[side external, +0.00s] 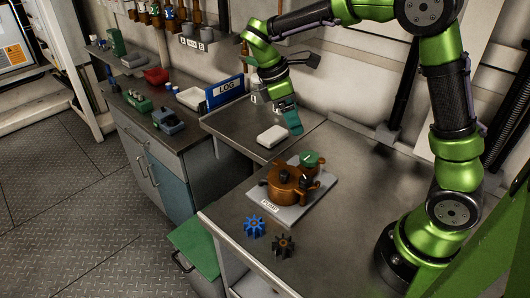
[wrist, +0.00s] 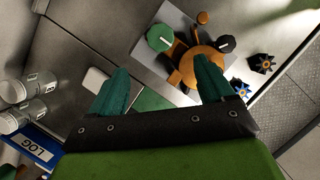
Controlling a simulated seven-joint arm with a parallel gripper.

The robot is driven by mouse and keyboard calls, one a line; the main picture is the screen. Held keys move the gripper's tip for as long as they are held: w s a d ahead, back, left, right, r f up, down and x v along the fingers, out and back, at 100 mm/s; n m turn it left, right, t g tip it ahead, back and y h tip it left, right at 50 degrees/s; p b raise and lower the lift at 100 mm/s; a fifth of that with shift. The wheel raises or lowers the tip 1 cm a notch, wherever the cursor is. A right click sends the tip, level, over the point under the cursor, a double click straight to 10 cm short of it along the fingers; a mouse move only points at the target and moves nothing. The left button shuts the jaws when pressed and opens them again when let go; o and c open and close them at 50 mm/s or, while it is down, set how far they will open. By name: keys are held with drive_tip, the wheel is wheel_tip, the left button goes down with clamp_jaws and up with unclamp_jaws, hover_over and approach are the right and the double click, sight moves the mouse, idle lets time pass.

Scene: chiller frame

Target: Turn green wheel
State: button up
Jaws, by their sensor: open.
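The green wheel (side external: 309,158) is a small octagonal handwheel on the far side of the copper-coloured pump (side external: 284,186). The pump stands on a grey plate (side external: 291,214) labelled PUMP. In the wrist view the green wheel (wrist: 160,38) shows above the gap between my fingers, and a black knob (wrist: 226,43) sits on the other side of the pump (wrist: 196,66). My gripper (side external: 292,122) has teal fingers and hangs above the bench, left of the green wheel and apart from it. In the wrist view my gripper (wrist: 160,82) is open, with nothing between its fingers.
A blue gear (side external: 254,226) and a black gear (side external: 284,245) lie in front of the pump. A white block (side external: 271,136) lies below my gripper. A blue LOG binder (side external: 226,91) stands farther left. The bench right of the pump is clear.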

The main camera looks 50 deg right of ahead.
sight(310, 156)
drive_tip(key=x, duration=1.2)
drive_tip(key=shift+s+f, duration=0.1)
drive_tip(key=shift+f, duration=0.25)
drive_tip(key=c, duration=1)
drive_tip(key=shift+c, duration=0.2)
